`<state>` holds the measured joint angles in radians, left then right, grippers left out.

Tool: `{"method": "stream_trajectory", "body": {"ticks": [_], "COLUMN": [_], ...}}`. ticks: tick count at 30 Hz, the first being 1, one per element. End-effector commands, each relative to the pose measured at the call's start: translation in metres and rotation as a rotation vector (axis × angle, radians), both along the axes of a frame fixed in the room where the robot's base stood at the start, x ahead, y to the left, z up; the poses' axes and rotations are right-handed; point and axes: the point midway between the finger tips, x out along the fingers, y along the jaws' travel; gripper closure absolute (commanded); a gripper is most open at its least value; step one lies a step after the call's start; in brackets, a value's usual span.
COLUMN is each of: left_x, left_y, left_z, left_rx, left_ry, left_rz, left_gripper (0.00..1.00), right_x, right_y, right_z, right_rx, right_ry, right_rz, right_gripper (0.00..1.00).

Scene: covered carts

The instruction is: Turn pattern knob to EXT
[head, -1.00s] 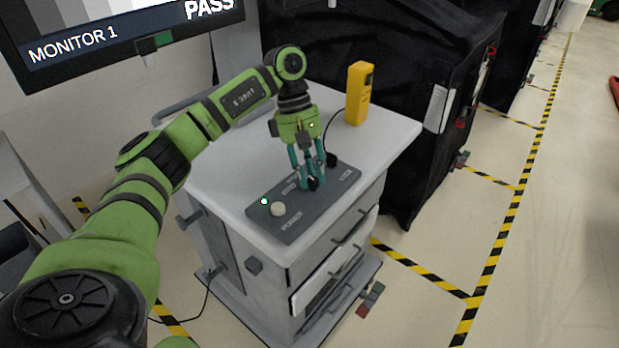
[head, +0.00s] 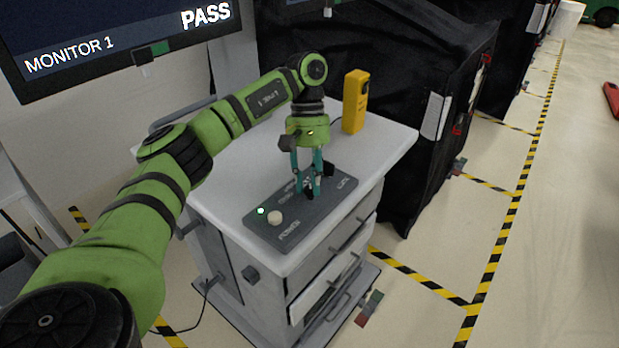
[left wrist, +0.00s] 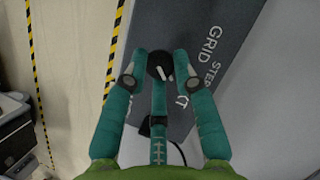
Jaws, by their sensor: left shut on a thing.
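The pattern knob (left wrist: 158,66) is a small black knob with a white mark on its lower right side in the left wrist view. It sits on a grey control panel (left wrist: 200,60) with the words GRID, STEP and a partly hidden label ending in XT. My left gripper (head: 308,188) reaches down to the panel (head: 290,230) on the cart top. Its teal fingers (left wrist: 158,78) are shut around the knob. In the head view the fingers mostly hide the knob. My right gripper is not in view.
The panel also bears a cream round button (head: 275,218) and a lit green lamp (head: 261,210). A yellow device (head: 355,102) stands on the grey cart (head: 225,160) behind my gripper. A monitor (head: 110,45) reads PASS. A black covered cart (head: 420,110) stands to the right.

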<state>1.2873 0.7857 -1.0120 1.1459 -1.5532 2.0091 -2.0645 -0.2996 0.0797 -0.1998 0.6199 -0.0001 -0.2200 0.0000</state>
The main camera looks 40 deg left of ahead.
Motion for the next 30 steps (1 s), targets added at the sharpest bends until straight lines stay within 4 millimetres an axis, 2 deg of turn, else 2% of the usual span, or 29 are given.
{"method": "stream_trajectory", "body": {"ticks": [10, 11, 12, 23, 30], "left_x": [-0.001, -0.001, -0.001, 0.000, 0.007], "left_y": [-0.002, -0.002, -0.002, 0.000, 0.005], "left_z": [0.000, 0.000, 0.000, 0.001, 0.021], "left_rx": [-0.003, -0.003, -0.003, 0.000, 0.002], "left_ry": [0.002, 0.002, 0.003, 0.001, -0.002], "left_rz": [-0.008, -0.008, -0.009, -0.004, -0.004], "left_gripper": [1.00, 0.64, 0.48, 0.48, 0.48], "right_x": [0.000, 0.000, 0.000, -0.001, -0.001], "right_y": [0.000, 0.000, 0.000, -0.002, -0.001], "right_z": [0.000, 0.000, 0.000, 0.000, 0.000], "right_rx": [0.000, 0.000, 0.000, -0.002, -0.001], "right_ry": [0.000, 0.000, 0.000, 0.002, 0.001], "right_rz": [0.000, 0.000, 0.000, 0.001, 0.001], "right_gripper": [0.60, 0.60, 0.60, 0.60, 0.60]}}
